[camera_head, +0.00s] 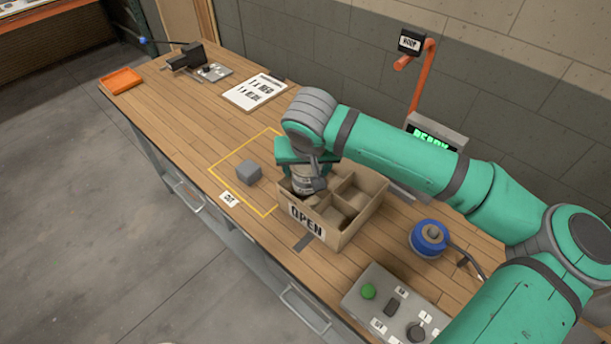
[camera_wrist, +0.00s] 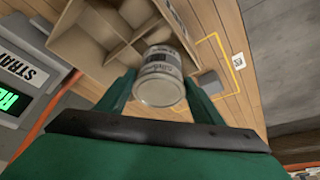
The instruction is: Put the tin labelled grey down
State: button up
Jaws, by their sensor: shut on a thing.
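My gripper (camera_head: 308,182) is shut on a grey metal tin (camera_wrist: 160,82) with a printed label that I cannot read for sure. In the wrist view the tin sits between my two green fingers. The tin is over the left rear part of an open cardboard box (camera_head: 338,236) with dividers and an "OPEN" label. I cannot tell whether its lower end is inside a compartment. The other compartments in view look empty. My gripper and arm hide part of the tin and the box in the head view.
A grey block (camera_head: 249,172) stands inside a yellow outline (camera_head: 222,183) left of the box, with a small label (camera_head: 229,199) in front. A blue round device (camera_head: 429,238) and a button panel (camera_head: 388,305) are to the right. A printed sheet (camera_head: 256,91) lies behind.

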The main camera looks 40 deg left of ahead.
jog(key=x, duration=0.3)
jog(key=shift+s+d+f, duration=0.1)
jog(key=shift+s+f, duration=0.1)
jog(key=shift+s, duration=0.05)
jog(key=shift+f, duration=0.35)
jog(key=shift+f, duration=0.6)
jog(key=o, duration=1.3)
jog(key=shift+r, duration=0.5)
jog(key=v, duration=1.2)
jog(key=shift+r, duration=0.1)
